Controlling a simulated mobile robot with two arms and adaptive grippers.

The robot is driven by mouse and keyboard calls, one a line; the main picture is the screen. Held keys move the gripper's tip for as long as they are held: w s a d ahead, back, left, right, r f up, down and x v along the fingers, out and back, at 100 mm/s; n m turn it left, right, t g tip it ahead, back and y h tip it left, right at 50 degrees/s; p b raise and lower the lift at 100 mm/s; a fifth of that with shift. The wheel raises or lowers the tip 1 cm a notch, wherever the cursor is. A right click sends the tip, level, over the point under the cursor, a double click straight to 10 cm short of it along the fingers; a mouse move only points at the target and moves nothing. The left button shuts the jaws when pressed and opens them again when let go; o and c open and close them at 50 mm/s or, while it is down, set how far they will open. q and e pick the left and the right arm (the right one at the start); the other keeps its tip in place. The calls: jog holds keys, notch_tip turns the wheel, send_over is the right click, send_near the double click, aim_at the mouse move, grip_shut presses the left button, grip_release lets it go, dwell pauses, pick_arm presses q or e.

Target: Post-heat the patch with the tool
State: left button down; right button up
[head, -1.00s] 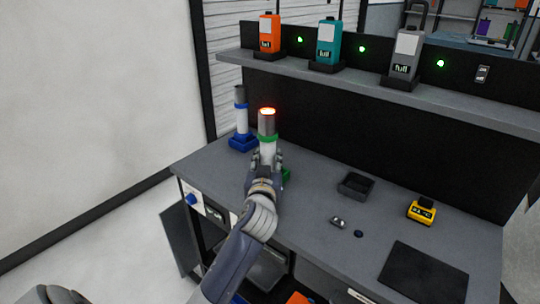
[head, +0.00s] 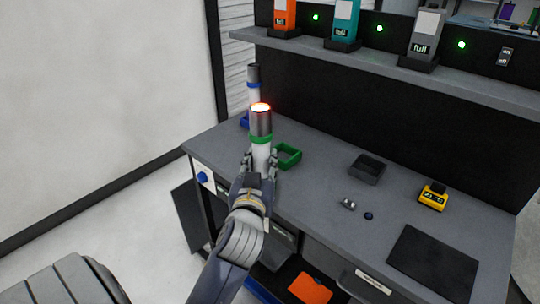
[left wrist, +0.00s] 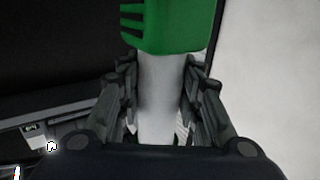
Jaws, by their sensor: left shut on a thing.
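The heat tool (head: 261,122) is a white and grey cylinder with a green ring and a glowing orange-red tip at its top. My left gripper (head: 260,163) is shut on its white lower part and holds it upright near the bench's left end. In the left wrist view the fingers (left wrist: 160,100) close around the white handle (left wrist: 158,85), below the green part (left wrist: 165,22). An empty green holder (head: 288,156) sits on the bench just right of the tool. No patch can be made out. My right gripper is not in view.
A second tool with a blue ring (head: 254,84) stands behind, in a blue holder. On the grey bench (head: 310,190) are a dark tray (head: 367,169), a yellow device (head: 433,196), small parts (head: 348,204) and a black mat (head: 433,262). A shelf (head: 390,66) holds batteries. A white wall (head: 100,90) is at left.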

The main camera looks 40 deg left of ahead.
pick_arm(q)
jog(key=s+p, duration=0.3)
jog(key=s, duration=0.6)
jog(key=shift+a+r, duration=0.15)
jog(key=shift+a, duration=0.15)
